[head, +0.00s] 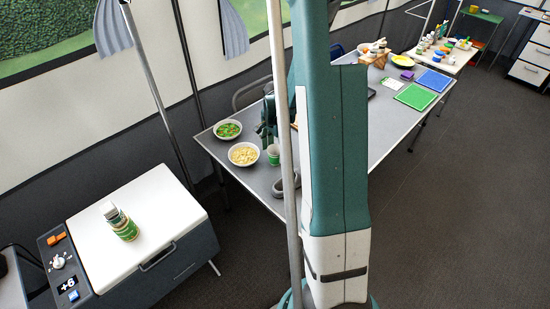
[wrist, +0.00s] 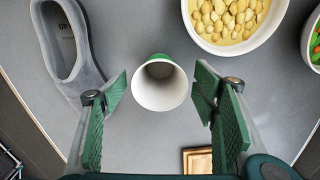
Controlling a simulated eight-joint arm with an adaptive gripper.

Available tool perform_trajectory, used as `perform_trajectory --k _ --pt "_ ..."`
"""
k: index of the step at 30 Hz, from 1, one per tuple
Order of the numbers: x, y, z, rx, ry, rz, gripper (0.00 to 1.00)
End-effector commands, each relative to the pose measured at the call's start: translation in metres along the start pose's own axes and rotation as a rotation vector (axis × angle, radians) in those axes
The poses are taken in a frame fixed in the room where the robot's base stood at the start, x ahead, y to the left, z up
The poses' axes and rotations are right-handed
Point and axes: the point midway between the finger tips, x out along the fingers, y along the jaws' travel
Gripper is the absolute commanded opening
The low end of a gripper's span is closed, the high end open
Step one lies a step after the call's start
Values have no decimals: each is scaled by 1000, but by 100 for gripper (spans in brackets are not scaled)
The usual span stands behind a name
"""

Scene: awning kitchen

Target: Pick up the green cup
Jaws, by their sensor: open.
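The green cup (wrist: 160,84) stands upright on the grey table in the wrist view, with its white inside showing and a green band on its far side. In the head view the cup (head: 273,154) is small, near the table's left end. My gripper (wrist: 163,92) is open, its two green pads to the left and right of the cup with gaps on both sides. The pads do not visibly touch the cup.
A bowl of beige nuts or beans (wrist: 228,22) is close to the cup's upper right. A grey boot-like object (wrist: 62,45) lies to its left. A bowl of green and orange food (head: 228,129) sits farther back. A wooden frame-like item (wrist: 197,160) is at the lower edge.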

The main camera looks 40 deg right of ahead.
Motion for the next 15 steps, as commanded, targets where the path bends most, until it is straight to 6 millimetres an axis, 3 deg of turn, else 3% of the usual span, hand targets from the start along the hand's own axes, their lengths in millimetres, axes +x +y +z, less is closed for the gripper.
perform_trajectory --k 14,15 --pt "0 0 0 0 0 0 59" --pt "0 0 0 0 0 0 54"
